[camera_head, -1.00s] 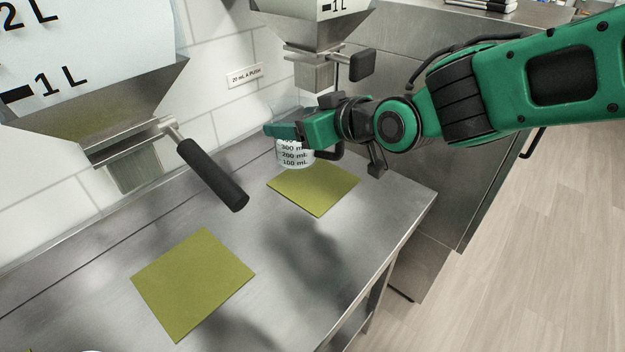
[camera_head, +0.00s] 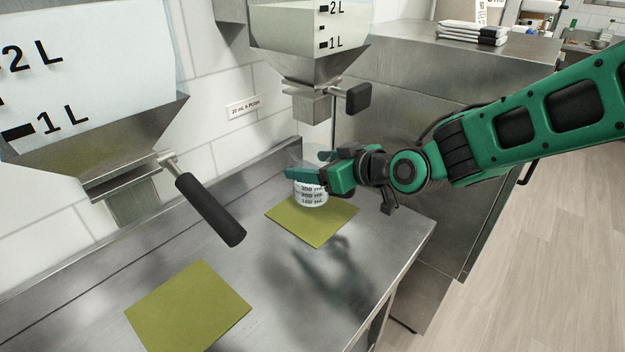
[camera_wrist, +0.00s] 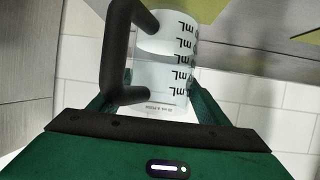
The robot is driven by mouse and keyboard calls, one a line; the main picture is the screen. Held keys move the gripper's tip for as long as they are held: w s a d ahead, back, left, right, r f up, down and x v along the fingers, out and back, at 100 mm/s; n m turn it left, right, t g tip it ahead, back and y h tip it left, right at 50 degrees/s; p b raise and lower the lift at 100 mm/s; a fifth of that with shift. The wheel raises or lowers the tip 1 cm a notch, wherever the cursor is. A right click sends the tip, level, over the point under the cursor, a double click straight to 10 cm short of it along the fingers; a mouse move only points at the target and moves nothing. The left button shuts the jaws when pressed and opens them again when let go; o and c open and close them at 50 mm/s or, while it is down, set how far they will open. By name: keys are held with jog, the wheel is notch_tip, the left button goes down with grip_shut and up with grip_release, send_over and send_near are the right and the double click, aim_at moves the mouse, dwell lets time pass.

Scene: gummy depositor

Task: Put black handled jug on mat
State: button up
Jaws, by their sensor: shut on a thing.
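The clear jug (camera_head: 311,194) with black mL markings is held in my gripper (camera_head: 307,168), its fingers closed around its upper part. The jug looks upright, with its base over the back part of the far olive-green mat (camera_head: 312,228). I cannot tell whether the base touches the mat. In the wrist view, the jug (camera_wrist: 165,62) sits between the fingers of my gripper (camera_wrist: 155,108), and its black handle (camera_wrist: 118,55) is on the left. The handle is hidden in the head view. A second olive-green mat (camera_head: 188,308) lies nearer on the counter, empty.
A depositor (camera_head: 308,50) with a black-handled lever (camera_head: 357,98) hangs behind and above the jug. Another depositor (camera_head: 95,95) with a long black lever (camera_head: 210,210) hangs at left. The steel counter (camera_head: 250,255) is clear between the mats. Its right edge drops to the floor.

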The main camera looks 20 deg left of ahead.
jog(key=shift+w+d+f, duration=0.1)
jog(key=shift+w+f, duration=0.05)
jog(key=shift+f, duration=1.95)
jog(key=o, duration=1.5)
jog(key=shift+f, duration=0.1)
jog(key=shift+d+r, duration=0.25)
jog(key=shift+d, duration=0.05)
jog(key=v, duration=1.1)
jog(key=shift+s+d, duration=0.15)
jog(key=shift+s, duration=0.1)
jog(key=shift+d+f, duration=0.1)
